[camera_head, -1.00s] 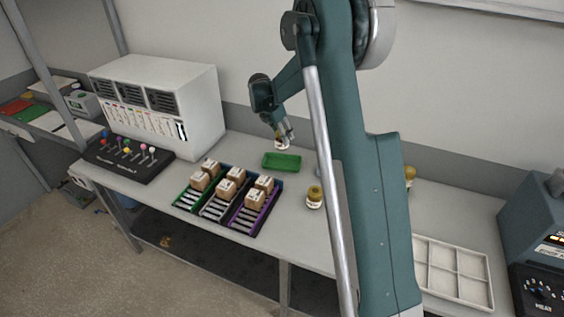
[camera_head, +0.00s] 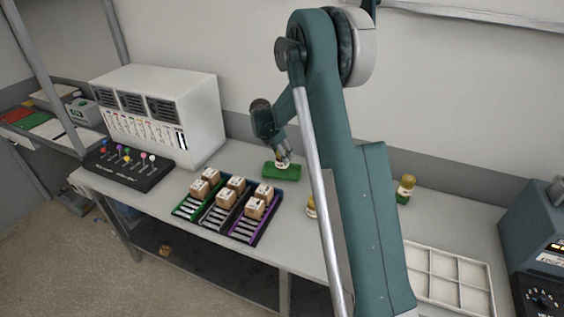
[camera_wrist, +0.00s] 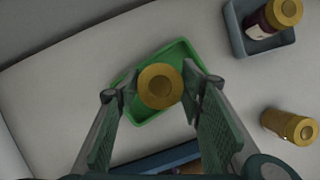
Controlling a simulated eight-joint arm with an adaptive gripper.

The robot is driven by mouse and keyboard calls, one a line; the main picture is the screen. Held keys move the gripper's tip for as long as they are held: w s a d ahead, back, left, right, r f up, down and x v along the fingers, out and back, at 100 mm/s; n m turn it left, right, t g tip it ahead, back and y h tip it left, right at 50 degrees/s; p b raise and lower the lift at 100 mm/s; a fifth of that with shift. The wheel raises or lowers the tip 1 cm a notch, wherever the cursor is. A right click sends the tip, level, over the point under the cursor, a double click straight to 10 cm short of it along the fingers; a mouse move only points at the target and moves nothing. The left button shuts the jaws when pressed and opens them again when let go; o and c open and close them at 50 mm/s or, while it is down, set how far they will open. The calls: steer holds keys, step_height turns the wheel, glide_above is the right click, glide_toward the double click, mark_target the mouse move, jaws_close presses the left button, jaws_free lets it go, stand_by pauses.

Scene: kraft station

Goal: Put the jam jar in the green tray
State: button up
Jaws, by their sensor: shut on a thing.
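My gripper (camera_head: 284,156) is shut on a jar (camera_head: 281,165) with a gold lid (camera_wrist: 160,86) and a pale label. Its contents are hidden. The held jar is over the green tray (camera_head: 287,175); I cannot tell whether it touches the floor. In the wrist view, the green tray (camera_wrist: 184,50) shows around the lid, between and beyond my fingers. Another gold-lidded jar (camera_wrist: 262,24) with dark red contents stands in a blue-grey tray (camera_wrist: 235,38) at the upper right. My arm hides that tray in the head view.
A third gold-lidded jar (camera_wrist: 287,125) stands on the bench, partly behind my arm in the head view (camera_head: 311,206). Another jar (camera_head: 405,188) stands right of my arm. Bins with cardboard boxes (camera_head: 254,207) are in front of the green tray. A white divided tray (camera_head: 448,276) lies at right.

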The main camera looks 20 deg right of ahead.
steer(key=shift+f, duration=0.1)
steer(key=shift+f, duration=1.75)
steer(key=shift+f, duration=0.2)
steer(key=o, duration=1.1)
steer(key=shift+r, duration=0.2)
steer(key=v, duration=1.2)
steer(key=shift+s, duration=0.1)
steer(key=shift+a, duration=0.1)
